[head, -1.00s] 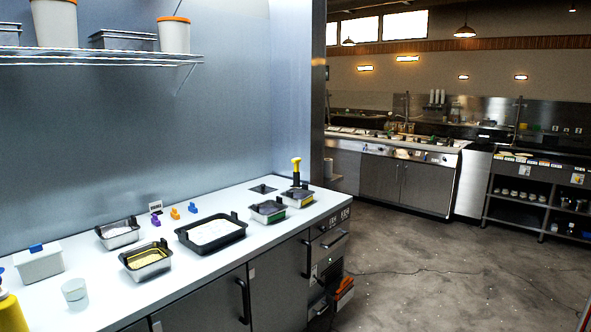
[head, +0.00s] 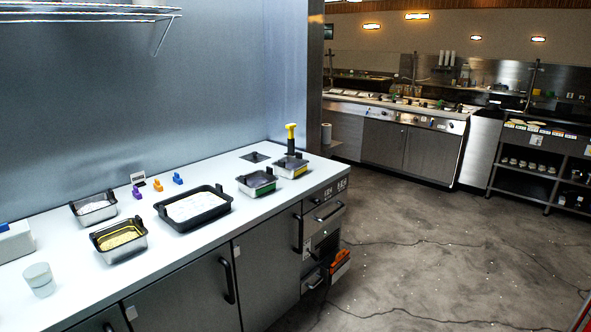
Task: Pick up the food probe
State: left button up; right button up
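No item is clearly recognisable as the food probe at this size. An upright tool with a yellow top and black lower part (head: 291,132) stands at the right end of the white counter (head: 178,262), at or just behind a small steel pan (head: 291,168). I cannot tell whether this tool is the probe. Small purple (head: 137,193), orange (head: 158,185) and blue (head: 178,178) items stand near the wall. Neither of my grippers is in view.
A black-rimmed tray (head: 222,211), a pan with yellow contents (head: 137,252), a steel pan (head: 76,216), another pan (head: 257,194) and a pale cup (head: 40,291) occupy the counter. An open drawer (head: 316,279) juts out below its right end. The floor to the right is largely clear.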

aim_at(291, 127)
jog(key=i+l+z, duration=0.25)
jog(key=i, duration=0.3)
jog(key=i+l+z, duration=0.25)
jog(key=i, duration=0.35)
jog(key=i+z, duration=0.25)
jog(key=i, duration=0.3)
jog(key=i+l+u, duration=0.1)
jog(key=i+u, duration=0.4)
jog(key=i+l+u, duration=0.2)
jog(key=u, duration=0.3)
jog(key=i+l+u, duration=0.5)
jog(key=k+j, duration=0.1)
